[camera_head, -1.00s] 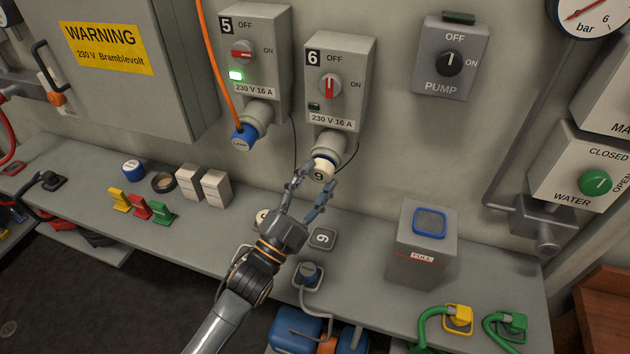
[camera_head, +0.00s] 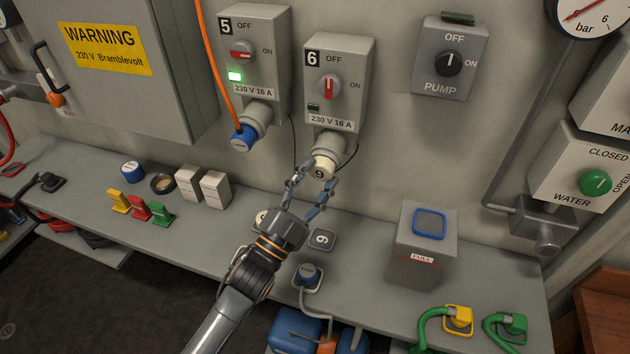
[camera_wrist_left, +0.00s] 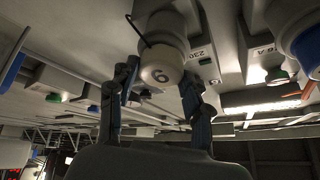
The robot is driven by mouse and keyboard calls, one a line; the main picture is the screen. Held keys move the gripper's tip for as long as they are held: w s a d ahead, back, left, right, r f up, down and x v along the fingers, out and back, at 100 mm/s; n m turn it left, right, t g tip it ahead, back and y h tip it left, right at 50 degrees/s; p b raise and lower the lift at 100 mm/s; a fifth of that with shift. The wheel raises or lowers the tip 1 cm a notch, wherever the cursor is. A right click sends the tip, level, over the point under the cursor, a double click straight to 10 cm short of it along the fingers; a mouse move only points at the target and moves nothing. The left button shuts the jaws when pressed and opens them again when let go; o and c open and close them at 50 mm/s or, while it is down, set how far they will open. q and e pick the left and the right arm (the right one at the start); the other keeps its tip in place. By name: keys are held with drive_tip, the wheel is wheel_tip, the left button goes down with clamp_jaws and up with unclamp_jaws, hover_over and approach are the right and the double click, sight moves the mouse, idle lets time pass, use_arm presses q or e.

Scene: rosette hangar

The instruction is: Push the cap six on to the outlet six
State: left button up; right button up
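The cap six (camera_head: 323,167) is a round off-white cap, its numeral upside down in the head view. It sits at the lower mouth of the outlet six (camera_head: 329,143), under the grey box marked 6. My left gripper (camera_head: 318,178) has one finger on each side of the cap and appears shut on it. In the left wrist view the cap (camera_wrist_left: 160,70) lies between my fingertips (camera_wrist_left: 160,83), against the outlet (camera_wrist_left: 163,28). Whether it is fully seated cannot be told. My right gripper is not in view.
Outlet 5 (camera_head: 256,117) holds a blue plug (camera_head: 242,138) with an orange cable. A thin black cord hangs beside outlet six.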

use_arm(q)
drive_tip(key=o, duration=0.3)
drive_tip(key=shift+o, duration=0.2)
drive_tip(key=v, duration=1.2)
drive_tip(key=shift+w+f, duration=0.1)
